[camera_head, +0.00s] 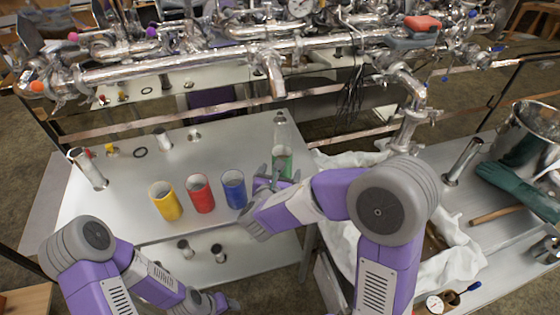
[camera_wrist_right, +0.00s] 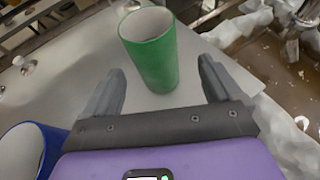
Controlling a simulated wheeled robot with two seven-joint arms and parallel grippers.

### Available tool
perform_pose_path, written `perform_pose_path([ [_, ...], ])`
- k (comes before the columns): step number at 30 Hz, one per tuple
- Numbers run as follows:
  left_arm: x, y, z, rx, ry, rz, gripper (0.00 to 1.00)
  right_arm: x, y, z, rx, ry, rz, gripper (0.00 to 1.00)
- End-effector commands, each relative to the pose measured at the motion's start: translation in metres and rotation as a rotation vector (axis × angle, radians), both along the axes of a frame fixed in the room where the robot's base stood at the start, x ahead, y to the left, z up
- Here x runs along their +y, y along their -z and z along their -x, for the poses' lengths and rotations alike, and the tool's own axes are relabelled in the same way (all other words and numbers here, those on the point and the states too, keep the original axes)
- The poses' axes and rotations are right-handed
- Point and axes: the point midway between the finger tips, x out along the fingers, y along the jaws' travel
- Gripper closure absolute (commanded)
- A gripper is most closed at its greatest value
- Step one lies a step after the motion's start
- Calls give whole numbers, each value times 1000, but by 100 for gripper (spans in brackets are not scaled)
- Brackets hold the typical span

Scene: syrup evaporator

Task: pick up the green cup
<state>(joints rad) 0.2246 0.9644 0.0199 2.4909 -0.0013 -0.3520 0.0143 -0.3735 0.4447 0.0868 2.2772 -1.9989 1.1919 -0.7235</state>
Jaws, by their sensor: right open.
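The green cup (camera_head: 284,163) stands upright near the right end of the metal table in the head view. My right gripper (camera_head: 272,175) is close to it, just left of and in front of it. In the right wrist view the green cup (camera_wrist_right: 152,55) is upright beyond the open fingers of my right gripper (camera_wrist_right: 158,78), roughly centred between them; no contact shows. My left gripper (camera_head: 218,302) is low at the bottom of the head view, below the table's front edge; its fingers are too small to read.
Blue (camera_head: 234,190), red (camera_head: 201,194) and yellow (camera_head: 166,201) cups stand in a row to the left; the blue cup is nearest my right gripper. Metal pipes (camera_head: 180,65) run above the back of the table. White crumpled cloth (camera_head: 455,262) lies to the right.

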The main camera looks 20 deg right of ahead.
Motion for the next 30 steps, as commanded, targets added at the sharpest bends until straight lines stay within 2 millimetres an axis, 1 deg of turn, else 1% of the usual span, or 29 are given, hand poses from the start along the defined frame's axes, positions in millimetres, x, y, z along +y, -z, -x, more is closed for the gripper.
perform_pose_path([
  [8,0,14,0,0,0,0,44,-10,22,-34,1,3,0,8],
  [12,0,16,0,0,0,0,44,-16,25,-46,0,2,0,8],
  [20,0,15,0,0,0,0,44,-18,26,-49,1,1,0,8],
  [21,0,15,0,0,0,0,44,-18,26,-49,1,1,0,12],
  [23,0,15,0,0,0,0,44,-18,25,-49,1,1,-1,21],
  [30,0,15,0,0,0,0,44,-18,26,-49,0,0,-1,58],
])
